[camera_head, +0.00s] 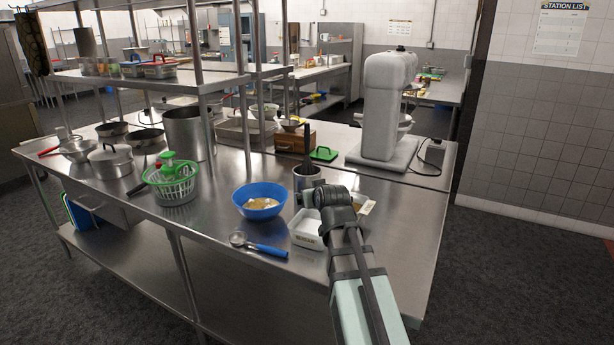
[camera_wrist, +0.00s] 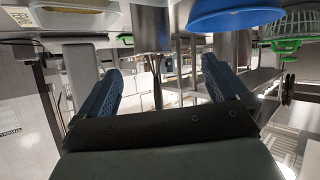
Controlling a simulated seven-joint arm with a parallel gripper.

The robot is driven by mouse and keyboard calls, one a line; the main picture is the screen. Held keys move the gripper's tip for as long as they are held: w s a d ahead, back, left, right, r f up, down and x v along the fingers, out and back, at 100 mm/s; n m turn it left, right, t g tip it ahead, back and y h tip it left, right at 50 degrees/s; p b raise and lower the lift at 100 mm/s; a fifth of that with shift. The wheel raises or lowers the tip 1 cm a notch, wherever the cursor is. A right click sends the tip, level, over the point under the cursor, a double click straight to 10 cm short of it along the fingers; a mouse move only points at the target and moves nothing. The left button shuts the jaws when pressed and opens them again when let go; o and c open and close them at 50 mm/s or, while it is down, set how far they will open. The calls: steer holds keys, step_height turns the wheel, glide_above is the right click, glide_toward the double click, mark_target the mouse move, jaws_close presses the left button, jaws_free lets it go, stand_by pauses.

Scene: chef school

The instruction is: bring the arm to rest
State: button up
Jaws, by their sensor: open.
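My arm (camera_head: 355,275) reaches in from the lower right of the head view, over the front right part of the steel counter (camera_head: 400,215). In the head view I cannot make out the fingers. In the wrist view my gripper (camera_wrist: 162,75) shows two blue fingers spread wide apart with nothing between them. The wrist picture looks turned upside down. The blue bowl (camera_wrist: 238,14) and the green basket (camera_wrist: 292,24) show at its top right, and a white tray (camera_wrist: 80,20) at its top left. The fingers touch none of these.
On the counter, a blue bowl (camera_head: 258,188) with yellowish contents, a blue-handled scoop (camera_head: 262,247) and a white tray (camera_head: 305,232) lie near my arm. A dark canister (camera_head: 306,178) stands behind it. A white mixer (camera_head: 382,110) stands behind at right. Floor right of the counter is clear.

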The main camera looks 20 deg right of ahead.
steer(key=w+d+f+m+t+h, duration=0.1)
steer(key=w+d, duration=0.1)
steer(key=w, duration=0.7)
steer(key=shift+d+m+t, duration=0.3)
steer(key=shift+d+t, duration=0.05)
steer(key=shift+t, duration=0.05)
stand_by(0.6)
